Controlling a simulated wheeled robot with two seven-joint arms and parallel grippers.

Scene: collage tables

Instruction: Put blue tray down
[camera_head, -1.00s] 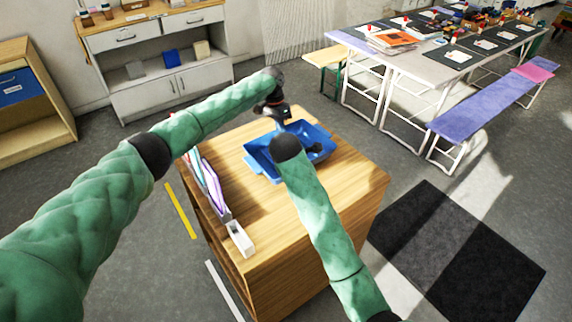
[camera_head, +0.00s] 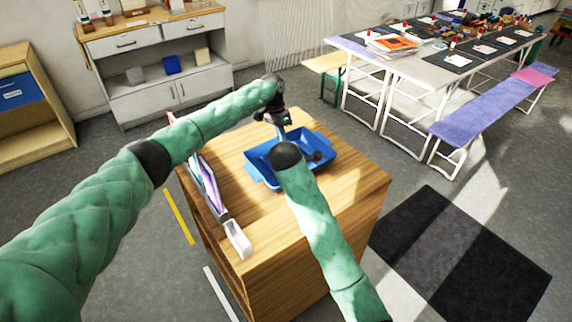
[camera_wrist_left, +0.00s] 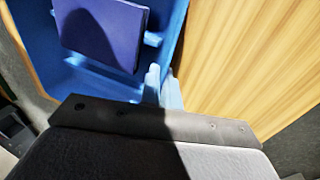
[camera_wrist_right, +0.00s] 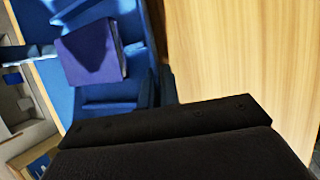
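The blue tray (camera_head: 262,165) is over the wooden cabinet top (camera_head: 342,196), roughly level; I cannot tell whether it touches the wood. A dark blue-purple block (camera_wrist_left: 100,32) lies inside it, and also shows in the right wrist view (camera_wrist_right: 90,52). My left gripper (camera_head: 283,132) is at the tray's far side; its fingers (camera_wrist_left: 162,88) look closed on the tray's rim. My right gripper (camera_head: 316,156) is at the tray's near right side, partly behind my right forearm; its dark fingers (camera_wrist_right: 156,88) sit close together at the tray's edge.
Folders and papers (camera_head: 208,184) stand along the cabinet's left edge, beside a white holder (camera_head: 237,240). The cabinet top's near and right parts are bare. A white shelf unit (camera_head: 178,88) stands behind, and a long table (camera_head: 412,68) with a purple bench (camera_head: 480,110) stands to the right.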

